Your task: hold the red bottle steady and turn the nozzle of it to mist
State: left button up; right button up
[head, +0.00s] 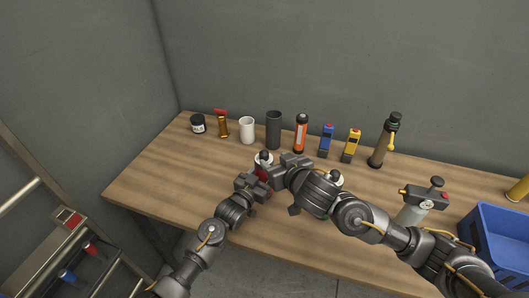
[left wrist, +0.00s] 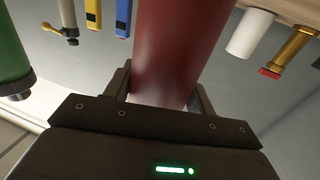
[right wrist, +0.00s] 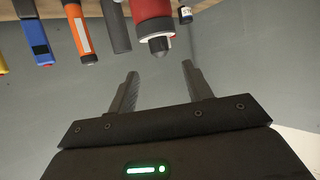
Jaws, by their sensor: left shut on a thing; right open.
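The red bottle (head: 262,174) stands on the table's middle, mostly hidden behind my grippers in the head view. My left gripper (head: 257,182) is shut on its body; the left wrist view shows the red body (left wrist: 175,45) between the fingers. The bottle has a white collar and a dark nozzle (head: 264,154) on top. The nozzle also shows in the right wrist view (right wrist: 158,45). My right gripper (right wrist: 160,69) is open and empty, close to the nozzle and apart from it. The nozzle's setting marks are too small to read.
A green bottle (left wrist: 12,55) stands near, largely behind my right arm in the head view. Along the back stand a white cup (head: 247,130), a dark cylinder (head: 273,130), an orange torch (head: 301,134) and other items. A blue crate (head: 500,245) is at right.

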aim_at(265, 153)
jog(key=x, duration=0.8)
jog(key=shift+w+a+f, duration=0.1)
jog(key=shift+w+a, duration=0.05)
jog(key=shift+w, duration=0.1)
jog(key=c, duration=1)
